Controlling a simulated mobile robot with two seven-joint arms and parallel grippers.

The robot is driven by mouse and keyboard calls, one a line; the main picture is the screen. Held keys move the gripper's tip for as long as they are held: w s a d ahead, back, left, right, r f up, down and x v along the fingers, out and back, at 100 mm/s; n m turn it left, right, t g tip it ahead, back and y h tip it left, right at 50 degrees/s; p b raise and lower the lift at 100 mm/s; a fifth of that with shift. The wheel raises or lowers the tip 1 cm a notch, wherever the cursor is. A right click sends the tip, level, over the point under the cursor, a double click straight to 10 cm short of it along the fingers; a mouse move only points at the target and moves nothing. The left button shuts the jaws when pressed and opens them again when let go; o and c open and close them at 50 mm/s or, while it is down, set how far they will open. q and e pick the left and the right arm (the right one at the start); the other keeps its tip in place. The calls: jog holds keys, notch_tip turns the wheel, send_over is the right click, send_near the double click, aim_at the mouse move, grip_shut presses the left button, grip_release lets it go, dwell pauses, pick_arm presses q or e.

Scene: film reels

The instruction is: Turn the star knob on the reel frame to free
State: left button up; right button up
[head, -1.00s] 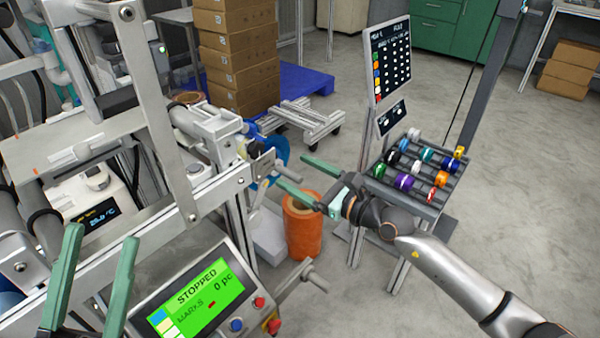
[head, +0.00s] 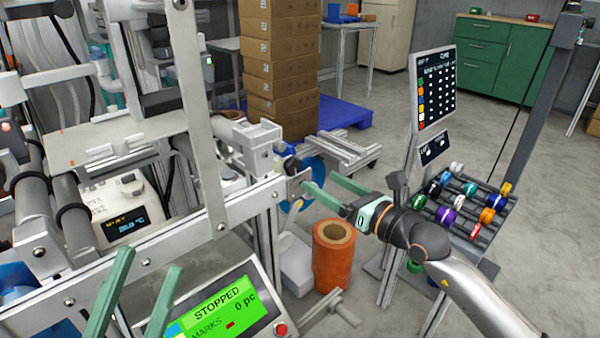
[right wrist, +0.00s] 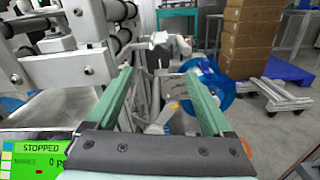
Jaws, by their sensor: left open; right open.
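My right gripper (head: 321,181) is open and empty, beside the end plate of the metal machine frame (head: 250,205). A blue reel (head: 315,168) is partly hidden behind its fingers. In the right wrist view the open fingers (right wrist: 158,73) point toward the machine, with the blue reel (right wrist: 217,88) behind the right finger and a pale lever-like part (right wrist: 164,117) between them. I cannot clearly make out the star knob or its setting. My left gripper (head: 151,260) is open and empty at the lower left, in front of the machine.
An orange roll (head: 333,270) stands upright on the floor below my right gripper. The green STOPPED screen (head: 222,305) is at the bottom. Stacked cartons (head: 280,70) and a blue pallet (head: 345,112) are behind.

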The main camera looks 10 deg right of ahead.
aim_at(295, 166)
jog(key=b+x, duration=0.2)
jog(key=x, duration=0.5)
jog(key=shift+f, duration=0.1)
jog(key=shift+w+a, duration=0.4)
jog(key=shift+w, duration=0.1)
grip_shut()
